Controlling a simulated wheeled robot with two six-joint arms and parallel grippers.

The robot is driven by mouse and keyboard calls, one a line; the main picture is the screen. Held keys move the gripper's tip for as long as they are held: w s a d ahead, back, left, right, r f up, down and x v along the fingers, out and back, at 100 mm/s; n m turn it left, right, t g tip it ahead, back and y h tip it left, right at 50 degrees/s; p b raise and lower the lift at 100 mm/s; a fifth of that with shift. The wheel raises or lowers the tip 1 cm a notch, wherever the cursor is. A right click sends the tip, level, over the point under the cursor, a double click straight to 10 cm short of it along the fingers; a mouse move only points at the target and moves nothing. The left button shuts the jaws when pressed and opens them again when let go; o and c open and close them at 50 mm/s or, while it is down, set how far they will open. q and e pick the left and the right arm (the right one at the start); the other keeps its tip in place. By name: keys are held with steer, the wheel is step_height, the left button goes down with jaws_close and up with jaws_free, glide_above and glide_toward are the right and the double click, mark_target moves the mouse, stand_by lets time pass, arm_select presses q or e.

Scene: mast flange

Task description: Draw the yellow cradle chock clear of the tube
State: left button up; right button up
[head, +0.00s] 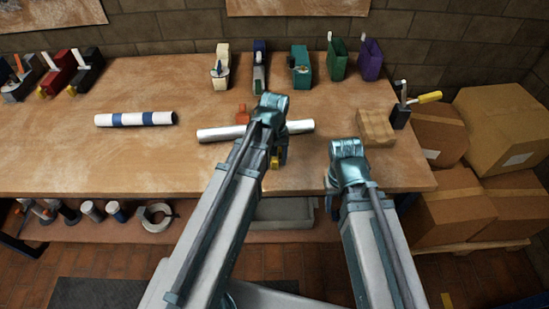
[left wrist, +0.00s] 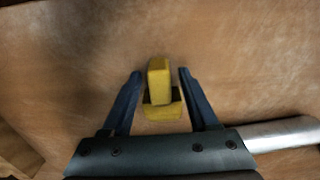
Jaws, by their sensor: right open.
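The yellow cradle chock (left wrist: 161,95) stands on the wooden bench between the two fingers of my left gripper (left wrist: 160,82). Gaps show on both sides of it, so the left gripper is open. In the head view my left gripper (head: 279,155) is at the near side of the pale tube (head: 220,134), with a bit of the chock (head: 275,162) showing. The tube also shows in the left wrist view (left wrist: 285,134); my gripper body hides part of it and whether the chock touches it. My right gripper (head: 332,205) is open and empty near the bench's front edge.
An orange piece (head: 242,115) is behind the tube. A blue-banded white tube (head: 135,119) lies at left, a wooden block (head: 375,127) and tool holder (head: 400,116) at right. Several tape dispensers and holders line the back. The bench's front left is clear.

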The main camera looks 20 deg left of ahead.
arm_select(q)
step_height(320, 180, up, 8)
steer(key=p, duration=0.8)
steer(key=shift+r, duration=0.1)
steer(key=s+d+m+y, duration=0.1)
steer(key=s+d+m, duration=0.6)
steer(key=s+d, duration=0.2)
steer(key=shift+s+d, duration=0.15)
steer(key=shift+s, duration=1.05)
